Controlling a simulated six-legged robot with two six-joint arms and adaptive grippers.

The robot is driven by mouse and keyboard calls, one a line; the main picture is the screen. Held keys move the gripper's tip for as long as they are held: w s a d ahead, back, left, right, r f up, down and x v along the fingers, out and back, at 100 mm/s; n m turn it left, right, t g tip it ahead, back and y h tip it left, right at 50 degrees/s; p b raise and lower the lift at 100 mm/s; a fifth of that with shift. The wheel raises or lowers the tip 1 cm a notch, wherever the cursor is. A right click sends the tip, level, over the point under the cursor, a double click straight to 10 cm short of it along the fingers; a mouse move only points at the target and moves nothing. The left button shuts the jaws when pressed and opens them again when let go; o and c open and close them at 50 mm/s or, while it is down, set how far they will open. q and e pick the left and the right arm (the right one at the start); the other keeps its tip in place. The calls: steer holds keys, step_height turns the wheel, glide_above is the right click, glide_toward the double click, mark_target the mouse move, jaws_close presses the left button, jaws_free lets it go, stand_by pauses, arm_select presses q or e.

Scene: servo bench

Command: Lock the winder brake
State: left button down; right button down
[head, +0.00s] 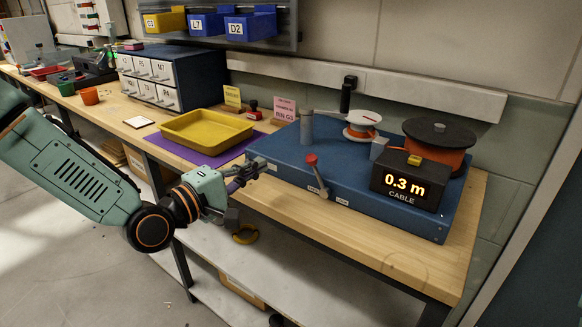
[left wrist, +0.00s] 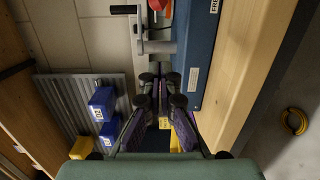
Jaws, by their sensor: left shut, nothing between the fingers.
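The winder is a blue bench unit (head: 350,170) on the right part of the bench. Its brake lever (head: 320,184) has a red knob (head: 311,159) and stands at the front edge of the blue base, leaning slightly. My left gripper (head: 262,163) is shut and empty at the left end of the unit, a short way left of the lever and apart from it. In the left wrist view, my fingers (left wrist: 158,82) show with the blue base (left wrist: 204,50) ahead of them. A label reading FREE (left wrist: 214,5) is partly cut off there. My right gripper is not in view.
A display (head: 408,183) reads 0.3 m. An orange reel (head: 437,150) and a white spool (head: 362,126) sit on the unit. A grey post (head: 306,127) rises at its left. A yellow tray (head: 206,130) lies left on a purple mat. The bench's front strip (head: 400,248) is clear.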

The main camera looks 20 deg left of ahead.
mark_target(318, 176)
arm_select(q)
steer(key=shift+b+x, duration=0.55)
steer(key=shift+x, duration=0.95)
steer(key=x, duration=0.2)
steer(key=shift+w+d+b, duration=0.25)
steer(key=shift+b, duration=0.1)
steer(key=shift+s+d, duration=0.2)
steer(key=shift+d, duration=0.75)
steer(key=shift+s+d+b, duration=0.15)
steer(key=shift+d+b, duration=0.25)
steer(key=shift+d, duration=0.5)
steer(key=shift+r+m, duration=0.1)
steer(key=shift+m, duration=0.2)
